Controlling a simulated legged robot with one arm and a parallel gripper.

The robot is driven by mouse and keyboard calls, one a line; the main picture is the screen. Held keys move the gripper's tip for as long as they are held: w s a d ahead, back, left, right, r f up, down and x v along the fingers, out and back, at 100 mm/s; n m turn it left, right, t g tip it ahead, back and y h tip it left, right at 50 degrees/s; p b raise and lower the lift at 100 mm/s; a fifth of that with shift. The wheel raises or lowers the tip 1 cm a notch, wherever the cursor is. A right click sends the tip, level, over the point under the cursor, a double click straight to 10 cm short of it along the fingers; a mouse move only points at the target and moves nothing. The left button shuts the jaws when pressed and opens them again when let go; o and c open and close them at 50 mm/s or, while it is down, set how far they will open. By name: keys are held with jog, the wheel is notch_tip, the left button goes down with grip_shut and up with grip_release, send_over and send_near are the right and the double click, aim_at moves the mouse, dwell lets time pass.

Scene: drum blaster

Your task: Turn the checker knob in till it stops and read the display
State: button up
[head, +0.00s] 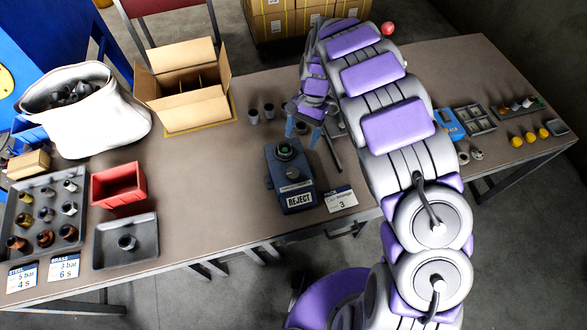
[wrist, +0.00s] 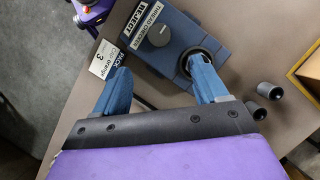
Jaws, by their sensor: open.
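The thread checker (head: 290,180) is a blue box on the table near its front edge. A dark round knob (wrist: 158,35) stands on its top beside the "THREAD CHECKER" label. A black ring-shaped socket (head: 285,150) is at its far end, with green inside it. The display (head: 299,199) reads REJECT and also shows in the wrist view (wrist: 132,22). My gripper (head: 302,133) is open and empty just beyond the checker. In the wrist view the gap between my fingers (wrist: 158,72) faces the checker, and one fingertip overlaps the socket; I cannot tell if they touch.
A card (head: 341,198) reading PACK, 3 lies right of the checker. Two grey cylinders (head: 261,113) stand behind it. An open carton (head: 185,88), white sack (head: 85,110), red bin (head: 118,185) and parts trays are at left. Small parts and caps are at right.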

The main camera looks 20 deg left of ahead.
aim_at(293, 171)
jog(key=b+x, duration=0.1)
jog(key=x, duration=1.2)
jog(key=shift+s+f+b, duration=0.2)
jog(key=shift+f+b, duration=0.1)
jog(key=shift+b, duration=0.1)
jog(key=shift+c, duration=0.2)
jog(key=c, duration=1)
jog(key=shift+s+a+r+n+h+p, duration=0.15)
jog(key=shift+n+h+p, duration=0.15)
jog(key=shift+n+p, duration=0.6)
jog(key=shift+n+h+p, duration=0.45)
jog(key=shift+n+h, duration=0.05)
jog(key=shift+n, duration=0.8)
jog(key=o, duration=1)
jog(key=shift+a, duration=0.1)
jog(key=shift+o, duration=0.2)
